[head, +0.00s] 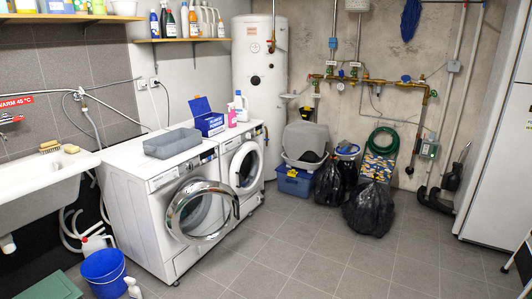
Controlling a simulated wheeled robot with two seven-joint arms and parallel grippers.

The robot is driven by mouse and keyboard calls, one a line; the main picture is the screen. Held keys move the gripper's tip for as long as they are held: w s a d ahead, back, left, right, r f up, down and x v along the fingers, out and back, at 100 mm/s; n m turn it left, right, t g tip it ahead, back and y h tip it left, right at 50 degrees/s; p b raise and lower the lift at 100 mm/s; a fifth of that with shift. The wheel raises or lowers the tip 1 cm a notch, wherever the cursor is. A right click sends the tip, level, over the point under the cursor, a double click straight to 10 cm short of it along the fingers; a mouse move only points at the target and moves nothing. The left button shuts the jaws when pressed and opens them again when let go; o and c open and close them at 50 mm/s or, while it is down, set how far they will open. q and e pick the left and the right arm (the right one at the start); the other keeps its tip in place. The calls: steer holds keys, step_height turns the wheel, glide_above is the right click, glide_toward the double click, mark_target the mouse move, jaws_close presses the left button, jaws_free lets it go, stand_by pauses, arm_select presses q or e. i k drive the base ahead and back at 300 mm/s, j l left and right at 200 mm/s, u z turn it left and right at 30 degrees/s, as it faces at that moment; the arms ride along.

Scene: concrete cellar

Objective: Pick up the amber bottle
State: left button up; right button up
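No bottle in the head view is clearly amber. Several small bottles stand on the wall shelf (185,40) above the washing machines, among them a dark bottle (171,24) and a blue-and-white bottle (154,24). They are too small to tell their exact colours. A white bottle with a blue cap (239,106) and a pink bottle (232,117) stand on the right washing machine. A white spray bottle (133,288) stands on the floor by the blue bucket (104,274). Neither of my grippers is in view.
The near washing machine's round door (203,238) hangs open over the floor. A grey box (172,142) lies on that machine, and a blue carton (209,124) stands behind. Black bags (370,210) sit by the back wall. The tiled floor (300,260) is clear in the middle.

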mark_target(192, 18)
steer(key=i+z, duration=0.35)
steer(key=i, duration=1.65)
steer(key=i+u, duration=0.1)
steer(key=i, duration=0.4)
steer(key=i+l+u, duration=0.15)
steer(key=i, duration=0.35)
steer(key=i+l+u, duration=0.1)
steer(key=i, duration=0.4)
steer(key=i+l+u, duration=0.15)
steer(key=i, duration=0.3)
steer(key=i+l+u, duration=0.25)
steer(key=i+u, duration=0.2)
steer(key=i+l+u, duration=0.7)
steer(key=l+u, duration=0.25)
steer(key=i+l, duration=0.6)
steer(key=l, duration=0.15)
steer(key=i+l, duration=0.65)
steer(key=l, duration=0.1)
